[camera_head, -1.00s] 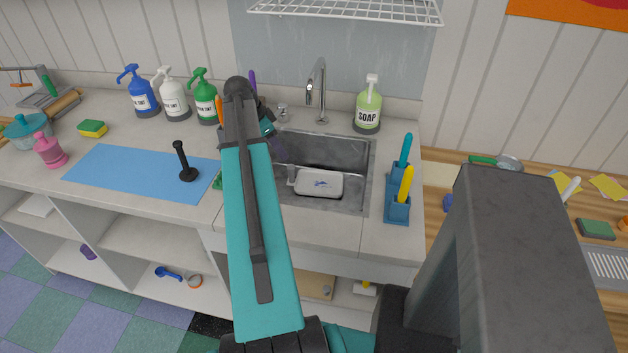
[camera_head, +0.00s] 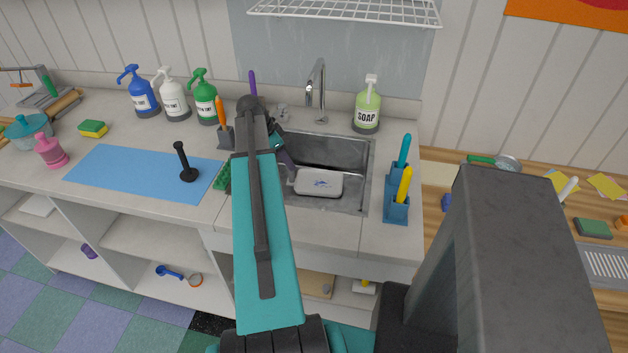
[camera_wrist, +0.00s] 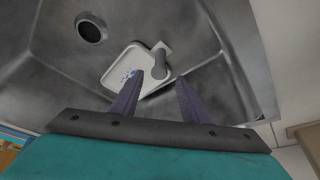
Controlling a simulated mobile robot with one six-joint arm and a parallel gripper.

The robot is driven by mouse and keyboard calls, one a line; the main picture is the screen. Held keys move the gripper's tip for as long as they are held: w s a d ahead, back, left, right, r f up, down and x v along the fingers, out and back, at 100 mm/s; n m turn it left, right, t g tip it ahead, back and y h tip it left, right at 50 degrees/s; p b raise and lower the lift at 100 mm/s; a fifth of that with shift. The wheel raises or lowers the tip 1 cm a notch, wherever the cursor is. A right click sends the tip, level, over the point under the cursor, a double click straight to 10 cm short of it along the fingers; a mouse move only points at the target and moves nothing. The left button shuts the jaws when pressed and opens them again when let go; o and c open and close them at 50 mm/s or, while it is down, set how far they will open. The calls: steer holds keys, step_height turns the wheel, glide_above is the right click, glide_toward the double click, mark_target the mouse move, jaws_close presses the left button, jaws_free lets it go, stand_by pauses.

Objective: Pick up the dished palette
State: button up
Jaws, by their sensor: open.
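The grip shows between the fingertips in that view; I cannot tell the height gap. In the head view my arm hides the sink's left side.
The sink walls surround the palette, and a drain (camera_wrist: 90,30) lies beyond it. A tap (camera_head: 317,90) and a soap bottle (camera_head: 367,105) stand behind. A blue holder (camera_head: 397,208) stands to the right. An orange-handled tool (camera_head: 221,112) stands in a grey holder on the left.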

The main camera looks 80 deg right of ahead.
steer(key=shift+p+x, duration=1)
steer(key=shift+x, duration=1.6)
jaws_close()
